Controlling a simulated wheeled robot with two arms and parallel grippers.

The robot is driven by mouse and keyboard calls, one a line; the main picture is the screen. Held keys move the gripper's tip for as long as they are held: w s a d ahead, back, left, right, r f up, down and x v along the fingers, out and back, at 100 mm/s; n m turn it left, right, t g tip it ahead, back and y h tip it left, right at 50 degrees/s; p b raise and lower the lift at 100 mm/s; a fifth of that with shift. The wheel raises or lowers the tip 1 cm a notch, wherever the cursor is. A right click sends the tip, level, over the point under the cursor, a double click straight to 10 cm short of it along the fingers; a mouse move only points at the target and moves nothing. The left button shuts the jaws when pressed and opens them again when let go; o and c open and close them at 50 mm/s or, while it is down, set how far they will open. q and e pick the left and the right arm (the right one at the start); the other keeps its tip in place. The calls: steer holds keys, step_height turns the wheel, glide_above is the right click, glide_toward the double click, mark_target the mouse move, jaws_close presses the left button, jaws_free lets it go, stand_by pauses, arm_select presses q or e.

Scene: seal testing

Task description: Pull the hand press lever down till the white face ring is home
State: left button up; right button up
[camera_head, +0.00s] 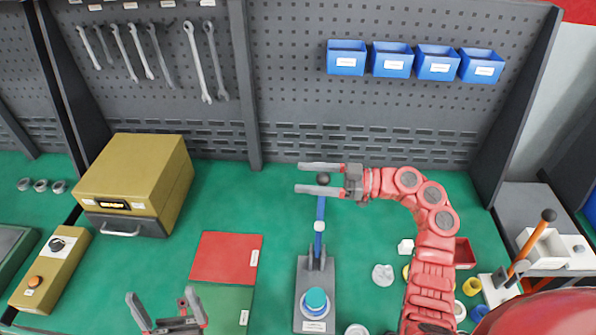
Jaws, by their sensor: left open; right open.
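The hand press (303,283) stands upright on the green bench, with a grey base and a blue lever (320,212) that points up to a dark round knob (323,179). A teal cap (316,299) sits at the front of the press over a pale rim; I cannot tell whether this rim is the white face ring. My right gripper (299,178) is open, its two fingers on either side of the knob, pointing left. I cannot tell whether they touch it. My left gripper (160,298) is open and empty at the front left, away from the press.
A red mat (226,258) and a green mat (219,306) lie left of the press. A yellow box (135,170) stands at the back left. Right of the press are a pale disc (382,275), small rings and an orange-handled lever (532,240). Blue bins (392,60) hang behind.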

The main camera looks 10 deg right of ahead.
jaws_close()
stand_by(0.3)
stand_by(1.1)
